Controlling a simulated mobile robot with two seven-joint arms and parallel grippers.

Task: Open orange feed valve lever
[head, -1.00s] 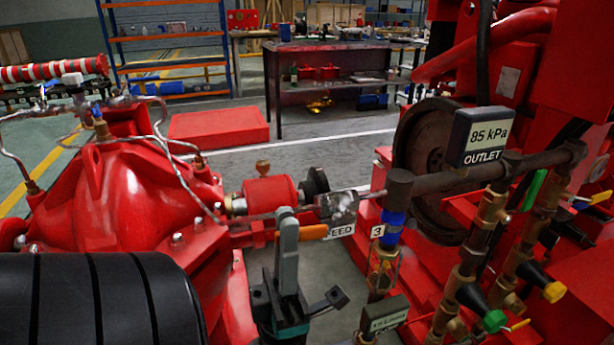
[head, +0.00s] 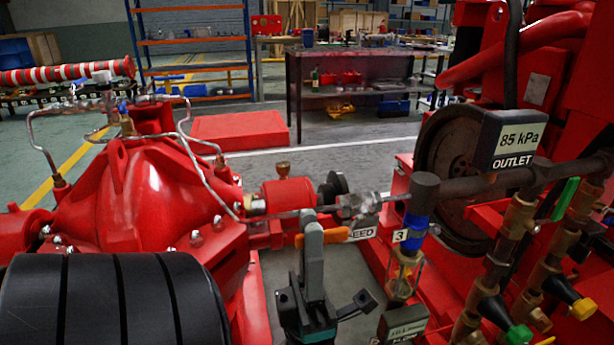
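My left gripper (head: 312,232) is at the lever. A grey upright finger crosses in front of the lever, with orange showing on both sides of it. The finger hides the lever's middle, and I cannot tell whether it touches or grips it. The other finger cannot be made out clearly. My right gripper is not in view.
Right of the lever stand a sight glass (head: 403,270) with a blue collar and an OUTLET display (head: 505,142) reading 85 kPa. Brass valves (head: 512,225) with green and yellow handles crowd the right. The red pump casing (head: 140,195) fills the left.

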